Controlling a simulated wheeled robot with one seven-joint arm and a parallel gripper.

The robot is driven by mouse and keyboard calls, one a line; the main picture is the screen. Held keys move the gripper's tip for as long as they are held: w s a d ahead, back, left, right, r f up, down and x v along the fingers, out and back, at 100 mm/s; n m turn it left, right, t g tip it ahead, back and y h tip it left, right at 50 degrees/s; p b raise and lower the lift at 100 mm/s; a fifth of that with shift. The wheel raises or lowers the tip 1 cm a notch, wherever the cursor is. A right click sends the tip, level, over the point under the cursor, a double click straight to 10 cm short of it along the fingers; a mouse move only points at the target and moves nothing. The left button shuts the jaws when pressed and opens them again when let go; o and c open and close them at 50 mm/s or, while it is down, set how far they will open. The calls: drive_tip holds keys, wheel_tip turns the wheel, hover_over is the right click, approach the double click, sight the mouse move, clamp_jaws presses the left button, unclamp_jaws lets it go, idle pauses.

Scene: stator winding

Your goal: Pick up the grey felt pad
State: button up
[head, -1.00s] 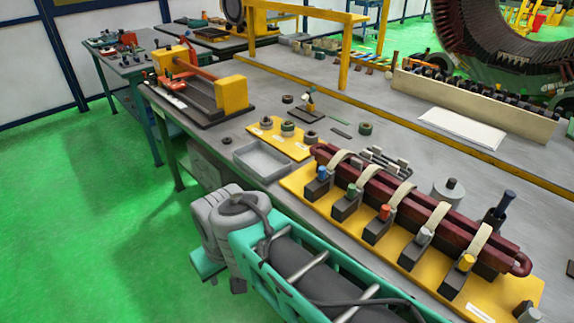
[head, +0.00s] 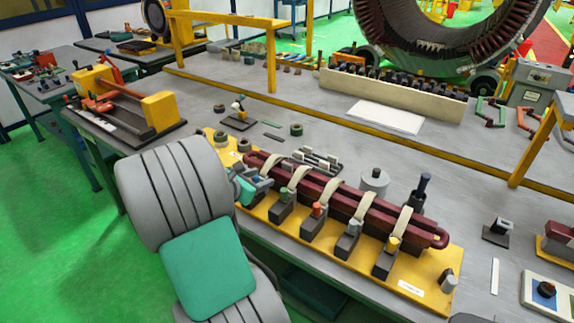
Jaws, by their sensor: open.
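I cannot pick out the grey felt pad with certainty. Two thin dark grey flat pieces lie on the bench behind the yellow clamp board: one flat strip (head: 272,124) and one slightly nearer flat piece (head: 274,137). They are too small to tell whether either is felt. My arm's large grey and teal links fill the lower left foreground, in front of the bench edge. A small teal part of my arm shows beside the left end of the clamp board. My gripper's fingers cannot be made out.
A yellow clamp board (head: 432,268) holds a dark red coil (head: 335,199) under pale straps. A small stand (head: 239,115) and dark rings sit behind it. A white sheet (head: 386,117) lies before a long slotted rack (head: 392,90). The bench middle is mostly clear.

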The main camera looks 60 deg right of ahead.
sight(286, 165)
drive_tip(key=shift+n+g+h, duration=0.4)
drive_tip(key=shift+n, duration=0.5)
drive_tip(key=s+d, duration=0.1)
drive_tip(key=d, duration=0.2)
drive_tip(key=s+d+p, duration=0.1)
drive_tip(key=d, duration=0.2)
drive_tip(key=s+d+f, duration=0.1)
drive_tip(key=d, duration=0.2)
drive_tip(key=shift+s+d, duration=0.15)
drive_tip(key=shift+d, duration=0.15)
drive_tip(key=shift+a, duration=0.1)
drive_tip(key=shift+c, duration=0.6)
drive_tip(key=shift+f, duration=0.1)
clamp_jaws()
